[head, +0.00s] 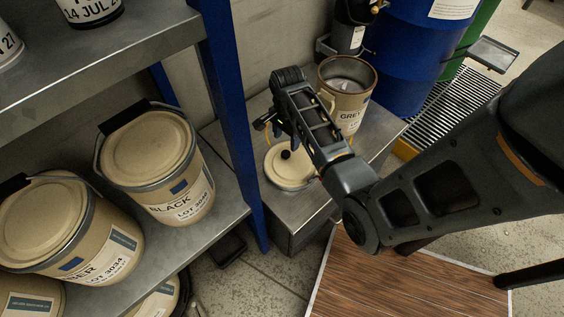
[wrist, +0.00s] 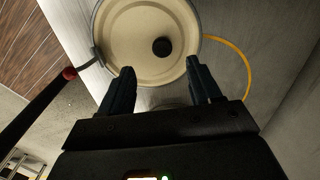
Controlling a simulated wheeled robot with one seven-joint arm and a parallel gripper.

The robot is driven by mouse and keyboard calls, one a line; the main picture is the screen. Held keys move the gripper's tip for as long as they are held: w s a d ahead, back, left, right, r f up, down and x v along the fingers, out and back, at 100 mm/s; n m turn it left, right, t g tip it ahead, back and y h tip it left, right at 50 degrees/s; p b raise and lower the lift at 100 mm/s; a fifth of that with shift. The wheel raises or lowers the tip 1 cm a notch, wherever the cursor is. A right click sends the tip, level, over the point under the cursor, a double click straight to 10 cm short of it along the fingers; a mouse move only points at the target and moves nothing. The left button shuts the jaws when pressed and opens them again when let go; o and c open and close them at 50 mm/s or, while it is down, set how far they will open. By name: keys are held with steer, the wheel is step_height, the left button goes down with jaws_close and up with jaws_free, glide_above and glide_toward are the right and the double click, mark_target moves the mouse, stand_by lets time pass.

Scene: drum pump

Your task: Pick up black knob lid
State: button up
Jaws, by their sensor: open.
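The lid (head: 283,174) is a round cream disc with a black knob (head: 285,155) on top. It lies on the metal bench (head: 310,202), in front of an open pail labelled GREY (head: 355,105). In the wrist view the lid (wrist: 130,35) fills the top middle, and its knob (wrist: 161,46) is just beyond my fingertips. My gripper (wrist: 157,68) is open and empty, with its two dark fingers apart and pointing towards the lid. In the head view my arm covers part of the lid's right side, and my fingertips cannot be made out.
Several cream pails, including one marked BLACK (head: 158,165), stand on the shelf at left. A blue shelf post (head: 230,110) rises close to the bench's left end. Blue drum (head: 412,50) and a floor grate (head: 450,110) are behind. A yellow curved line (wrist: 244,65) lies right of the lid.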

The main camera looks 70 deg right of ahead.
mark_target(286, 153)
step_height(286, 153, down, 7)
steer(key=shift+w+d+f+b, duration=0.1)
steer(key=shift+d+f+b, duration=0.1)
steer(key=shift+b, duration=0.6)
steer(key=shift+c, duration=0.2)
jaws_close()
